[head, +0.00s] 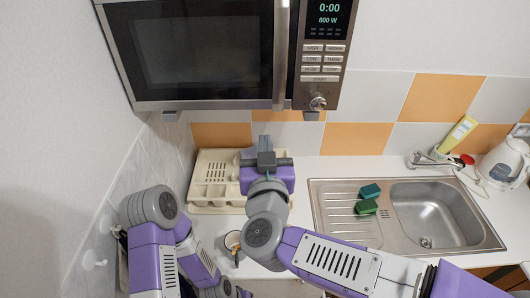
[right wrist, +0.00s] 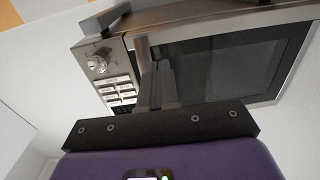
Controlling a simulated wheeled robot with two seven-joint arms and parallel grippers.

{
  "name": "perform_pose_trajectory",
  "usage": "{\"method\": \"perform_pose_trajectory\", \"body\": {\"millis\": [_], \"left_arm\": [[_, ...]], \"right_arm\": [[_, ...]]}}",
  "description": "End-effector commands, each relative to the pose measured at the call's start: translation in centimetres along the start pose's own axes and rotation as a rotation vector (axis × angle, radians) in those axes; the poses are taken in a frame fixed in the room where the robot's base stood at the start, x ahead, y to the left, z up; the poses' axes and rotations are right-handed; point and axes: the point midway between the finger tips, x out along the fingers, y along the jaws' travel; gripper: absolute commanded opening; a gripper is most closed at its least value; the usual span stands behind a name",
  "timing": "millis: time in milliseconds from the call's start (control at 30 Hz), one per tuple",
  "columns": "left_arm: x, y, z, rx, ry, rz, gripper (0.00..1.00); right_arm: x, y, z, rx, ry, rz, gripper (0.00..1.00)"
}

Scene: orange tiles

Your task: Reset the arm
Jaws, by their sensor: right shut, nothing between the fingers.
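My right gripper (head: 266,150) is in the middle of the head view, raised in front of the drying rack and below the microwave (head: 205,50). Its fingers are shut with nothing between them. In the right wrist view the shut fingers (right wrist: 155,75) point toward the microwave (right wrist: 215,70), whose knob and buttons show at the left. My left arm is folded low at the left of the head view. My left gripper cannot be made out there.
A cream drying rack (head: 207,200) stands on the counter behind my right gripper. A cup (head: 233,241) stands near my arms. The steel sink (head: 432,210) with two green sponges (head: 367,207), a yellow bottle (head: 457,135) and a white kettle (head: 503,160) are to the right.

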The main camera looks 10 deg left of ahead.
Motion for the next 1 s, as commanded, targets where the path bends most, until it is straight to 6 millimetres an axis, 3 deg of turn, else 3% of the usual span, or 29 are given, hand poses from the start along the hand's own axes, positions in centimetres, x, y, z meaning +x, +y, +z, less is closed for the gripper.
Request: {"method": "perform_pose_trajectory", "body": {"millis": [100, 300, 367, 467, 567, 600, 733, 867, 1000], "left_arm": [[0.1, 0.0, 0.0, 0.0, -0.001, 0.0, 0.0], [0.1, 0.0, 0.0, 0.0, -0.001, 0.0, 0.0], [0.1, 0.0, 0.0, 0.0, -0.001, 0.0, 0.0], [0.1, 0.0, 0.0, 0.0, -0.001, 0.0, 0.0], [0.1, 0.0, 0.0, 0.0, -0.001, 0.0, 0.0], [0.1, 0.0, 0.0, 0.0, -0.001, 0.0, 0.0], [0.1, 0.0, 0.0, 0.0, -0.001, 0.0, 0.0], [0.1, 0.0, 0.0, 0.0, -0.001, 0.0, 0.0], [0.1, 0.0, 0.0, 0.0, -0.001, 0.0, 0.0]], "right_arm": [[-1.1, -0.1, -0.1, 0.0, 0.001, -0.003, 0.0], [-1.3, -0.1, 0.2, -0.002, -0.004, -0.002, 0.0], [-0.8, 0.1, 1.2, -0.007, -0.018, -0.002, 0.0], [1.2, 0.8, 4.7, -0.016, -0.074, -0.006, 0.0], [3.6, 2.2, 10.8, -0.019, -0.178, -0.018, 0.0], [4.4, 3.0, 13.7, -0.016, -0.231, -0.024, 0.0], [5.3, 5.7, 23.4, 0.021, -0.422, -0.041, 0.0], [3.7, 8.5, 32.8, 0.092, -0.635, -0.047, 0.0], [-0.7, 11.2, 42.2, 0.203, -0.886, -0.038, 0.0]]}}
